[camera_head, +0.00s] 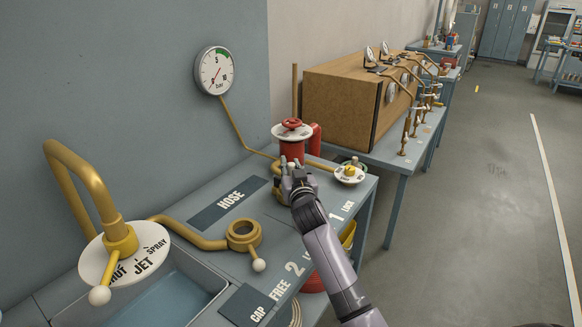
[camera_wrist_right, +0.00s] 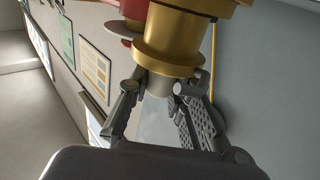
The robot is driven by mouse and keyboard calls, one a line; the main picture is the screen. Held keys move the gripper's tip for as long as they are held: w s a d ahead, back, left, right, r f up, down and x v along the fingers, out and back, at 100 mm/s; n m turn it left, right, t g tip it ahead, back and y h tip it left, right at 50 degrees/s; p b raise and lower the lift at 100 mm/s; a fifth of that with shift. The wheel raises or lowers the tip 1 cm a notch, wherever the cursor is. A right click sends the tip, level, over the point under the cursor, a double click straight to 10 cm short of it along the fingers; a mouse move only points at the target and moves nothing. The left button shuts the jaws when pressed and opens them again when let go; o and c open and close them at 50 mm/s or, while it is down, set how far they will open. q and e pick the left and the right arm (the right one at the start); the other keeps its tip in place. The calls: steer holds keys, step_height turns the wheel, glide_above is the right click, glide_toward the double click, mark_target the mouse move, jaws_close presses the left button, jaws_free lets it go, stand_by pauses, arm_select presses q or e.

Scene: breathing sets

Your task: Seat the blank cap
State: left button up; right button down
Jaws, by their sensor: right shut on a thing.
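My right gripper (camera_head: 289,174) is at the brass outlet under the red valve (camera_head: 293,142), on the far part of the bench. In the right wrist view its fingers (camera_wrist_right: 158,100) are closed on the narrow stub of a round brass piece (camera_wrist_right: 166,60), which looks like the blank cap. The cap is in line with the larger brass body (camera_wrist_right: 178,25) behind it. I cannot tell whether it is fully seated or has a gap. In the head view the gripper mostly hides it. The dark CAP plate (camera_head: 247,305) is bare. My left gripper is not in view.
A brass ring fitting with a white-knobbed lever (camera_head: 243,236) stands on the bench near the bare HOSE plate (camera_head: 228,202). A bent brass nozzle pipe (camera_head: 92,182) with a white dial rises over a sink (camera_head: 165,300). A small white dial (camera_head: 349,174) sits right of the gripper.

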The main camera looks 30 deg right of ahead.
steer(key=shift+r, duration=0.1)
steer(key=shift+f, duration=0.45)
stand_by(0.4)
steer(key=shift+r, duration=0.1)
steer(key=shift+r+p, duration=0.3)
steer(key=shift+f, duration=0.1)
stand_by(0.4)
